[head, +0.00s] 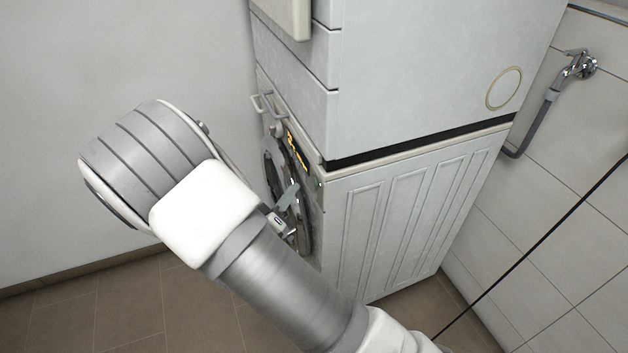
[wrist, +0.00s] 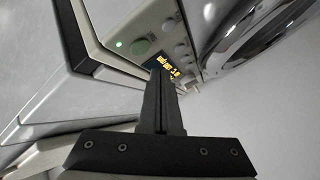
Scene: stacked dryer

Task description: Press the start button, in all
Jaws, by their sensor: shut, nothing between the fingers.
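The lower machine of the stack (head: 395,215) has a control panel (head: 305,165) on its front, seen at a steep angle in the head view. In the wrist view, the panel (wrist: 205,12) carries a display (wrist: 168,67) with orange text, a small lit green light (wrist: 118,43) and several round pale buttons (wrist: 142,46). I cannot tell which button is start; no label is readable. My gripper (wrist: 163,75) is shut and empty, its fingertips pointing at the panel and overlapping the display's lower edge in the picture. I cannot tell whether they touch.
The upper machine (head: 430,75) sits on top of the lower one. A round door with a shiny rim (wrist: 250,30) lies beside the panel. A wall tap with a hose (head: 575,70) is at the right. Tiled floor (head: 120,310) is open at the left.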

